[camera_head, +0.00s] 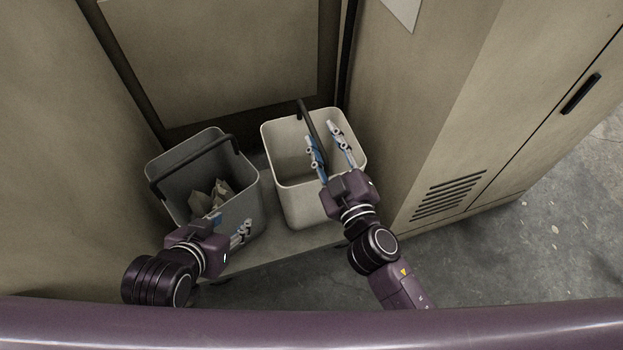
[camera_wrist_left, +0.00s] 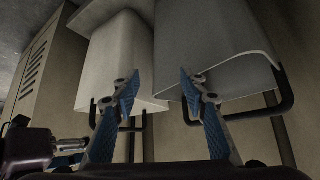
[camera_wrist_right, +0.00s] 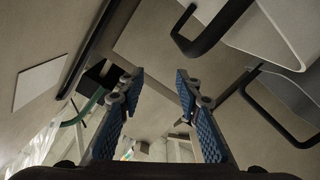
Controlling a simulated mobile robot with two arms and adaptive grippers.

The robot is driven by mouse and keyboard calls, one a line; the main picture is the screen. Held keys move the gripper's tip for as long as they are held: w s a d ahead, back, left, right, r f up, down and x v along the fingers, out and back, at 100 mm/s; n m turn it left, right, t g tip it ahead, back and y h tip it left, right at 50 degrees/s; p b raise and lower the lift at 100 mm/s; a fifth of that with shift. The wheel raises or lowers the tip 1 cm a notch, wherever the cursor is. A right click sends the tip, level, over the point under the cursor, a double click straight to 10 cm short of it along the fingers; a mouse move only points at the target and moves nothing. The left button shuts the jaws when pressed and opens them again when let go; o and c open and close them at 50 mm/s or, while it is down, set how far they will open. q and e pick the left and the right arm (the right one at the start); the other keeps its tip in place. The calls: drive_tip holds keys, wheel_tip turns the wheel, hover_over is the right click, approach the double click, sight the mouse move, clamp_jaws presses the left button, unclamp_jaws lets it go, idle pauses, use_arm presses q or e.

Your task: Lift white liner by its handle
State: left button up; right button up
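The white liner (camera_head: 300,205) is an open square bin, upright on a ledge. Its dark handle (camera_head: 304,112) is swung up over the opening; it also shows at the upper right of the right wrist view (camera_wrist_right: 212,32). My right gripper (camera_head: 321,135) is over the liner's opening, its left finger overlapping the handle in the head view. In the right wrist view its fingers (camera_wrist_right: 159,78) are spread and empty, with the handle off to one side. My left gripper (camera_head: 232,220) is at the front of the grey bin. The left wrist view shows it open and empty (camera_wrist_left: 159,80).
A grey bin (camera_head: 166,166) with crumpled paper (camera_head: 202,203) and a dark handle stands close left of the liner. A beige cabinet (camera_head: 430,110) with vents rises at the right. Beige panels stand behind and at the left. Concrete floor (camera_head: 510,260) is open at the lower right.

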sight(313, 129)
wheel_tip(313, 129, down, 3)
drive_tip(key=shift+f+b, duration=0.1)
drive_tip(key=shift+b, duration=0.85)
wheel_tip(313, 129, down, 2)
drive_tip(key=shift+b, duration=0.75)
drive_tip(key=shift+w+f, duration=0.1)
drive_tip(key=shift+w, duration=0.05)
drive_tip(key=shift+w+a, duration=0.2)
drive_tip(key=shift+w, duration=0.35)
drive_tip(key=shift+w+a, duration=0.15)
drive_tip(key=shift+w, duration=0.35)
drive_tip(key=shift+w+a, duration=0.2)
drive_tip(key=shift+w, duration=0.35)
drive_tip(key=x, duration=0.3)
drive_tip(key=shift+w, duration=0.1)
drive_tip(key=shift+w+a, duration=0.15)
drive_tip(key=shift+w, duration=0.15)
use_arm(q)
drive_tip(key=w+d+r+t+h, duration=0.1)
drive_tip(key=w+r+t, duration=0.3)
drive_tip(key=r, duration=0.4)
drive_tip(key=w+d+r+t+h, duration=0.2)
drive_tip(key=w+r+t, duration=0.3)
drive_tip(key=r, duration=0.4)
drive_tip(key=shift+w+d+r+m+t, duration=0.15)
drive_tip(key=shift+d+m+t, duration=0.2)
drive_tip(key=shift+d, duration=0.5)
